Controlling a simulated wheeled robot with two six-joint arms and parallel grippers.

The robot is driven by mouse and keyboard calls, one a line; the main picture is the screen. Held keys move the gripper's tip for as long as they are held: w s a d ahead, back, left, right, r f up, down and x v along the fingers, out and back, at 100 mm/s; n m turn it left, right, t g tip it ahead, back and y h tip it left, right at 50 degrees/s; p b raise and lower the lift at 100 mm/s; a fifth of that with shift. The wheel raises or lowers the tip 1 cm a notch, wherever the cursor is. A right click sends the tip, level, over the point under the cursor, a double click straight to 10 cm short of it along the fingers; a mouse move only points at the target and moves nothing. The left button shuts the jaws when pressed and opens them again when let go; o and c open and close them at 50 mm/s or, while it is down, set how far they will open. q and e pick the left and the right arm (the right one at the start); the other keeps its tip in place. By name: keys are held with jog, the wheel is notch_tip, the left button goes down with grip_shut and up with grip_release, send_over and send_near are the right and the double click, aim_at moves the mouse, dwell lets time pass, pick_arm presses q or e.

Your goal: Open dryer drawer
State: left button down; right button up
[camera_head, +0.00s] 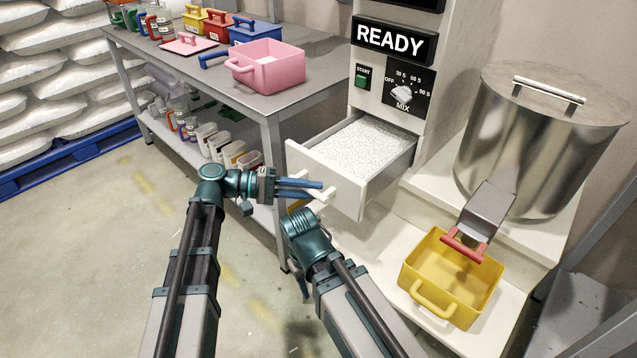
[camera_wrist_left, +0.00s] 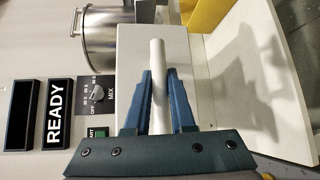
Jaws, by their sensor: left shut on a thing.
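The white dryer drawer (camera_head: 325,182) stands pulled out of the machine under the MIX dial, and white granules (camera_head: 365,145) fill it. My left gripper (camera_head: 318,190) is at the drawer's front, shut on the white bar handle (camera_head: 318,196). In the left wrist view, the handle (camera_wrist_left: 158,80) runs between the two blue fingers (camera_wrist_left: 160,85), with the drawer front (camera_wrist_left: 190,65) behind. My right arm (camera_head: 310,240) is bent low in front of the machine; its gripper's fingertips are hidden or too unclear to tell their state.
A yellow bin (camera_head: 440,302) stands under the chute with the red handle (camera_head: 463,250). A steel drum (camera_head: 530,140) is at the right. A grey table (camera_head: 225,85) holds a pink bin (camera_head: 270,75) and other coloured bins. Open floor (camera_head: 90,260) lies at the left.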

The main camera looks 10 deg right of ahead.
pick_arm(q)
jog(key=shift+a, duration=0.1)
jog(key=c, duration=0.8)
grip_release()
jog(key=shift+o, duration=0.2)
jog(key=w+a+r+p, duration=0.1)
jog(key=a+r+p, duration=0.1)
jog(key=a, duration=1.1)
jog(key=shift+w+a, duration=0.3)
jog(key=shift+w, duration=0.05)
jog(key=shift+f, duration=0.1)
